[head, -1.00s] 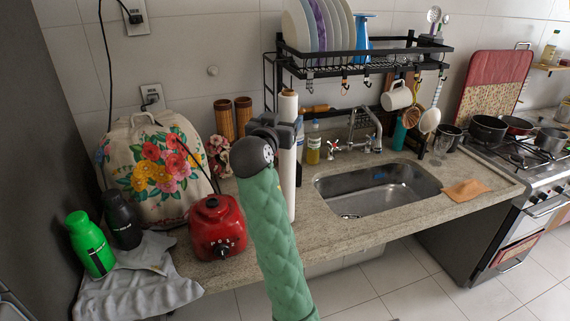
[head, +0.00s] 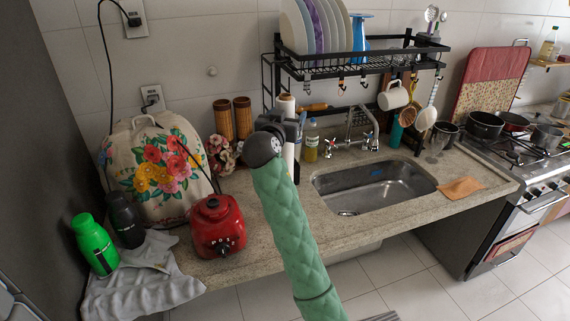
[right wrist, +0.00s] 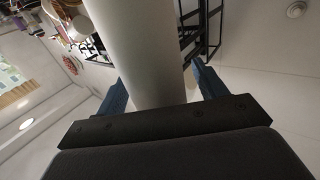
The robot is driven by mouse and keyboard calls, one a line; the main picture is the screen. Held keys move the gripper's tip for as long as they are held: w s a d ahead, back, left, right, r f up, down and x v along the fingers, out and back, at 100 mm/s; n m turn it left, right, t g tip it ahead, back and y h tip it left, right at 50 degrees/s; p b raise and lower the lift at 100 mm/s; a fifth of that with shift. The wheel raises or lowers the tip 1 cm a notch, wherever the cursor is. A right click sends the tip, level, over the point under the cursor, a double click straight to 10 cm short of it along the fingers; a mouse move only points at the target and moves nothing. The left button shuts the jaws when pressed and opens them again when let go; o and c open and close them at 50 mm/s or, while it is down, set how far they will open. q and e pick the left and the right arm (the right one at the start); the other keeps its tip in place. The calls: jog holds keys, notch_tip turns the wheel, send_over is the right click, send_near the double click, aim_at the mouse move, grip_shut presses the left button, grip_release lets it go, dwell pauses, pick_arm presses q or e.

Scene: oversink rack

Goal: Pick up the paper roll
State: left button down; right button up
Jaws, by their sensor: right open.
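The paper roll (head: 287,104) is a tall white cylinder standing upright at the counter, left of the sink. My right gripper (head: 283,127) is at its upper part, and my green-sleeved forearm hides its lower end in the head view. In the right wrist view the roll (right wrist: 140,50) passes between the two blue fingers of the right gripper (right wrist: 163,90), which are open on either side of it. Contact with the roll cannot be told. My left gripper is not in view.
A black dish rack (head: 360,66) with plates hangs above the sink (head: 372,186). A soap bottle (head: 311,142) stands just right of the roll. A red appliance (head: 217,226), two brown canisters (head: 232,120) and a flowered cover (head: 157,165) are to the left.

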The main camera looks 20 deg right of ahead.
jog(key=shift+c, duration=0.4)
jog(key=c, duration=1.3)
jog(key=shift+c, duration=0.3)
jog(key=shift+r, duration=0.15)
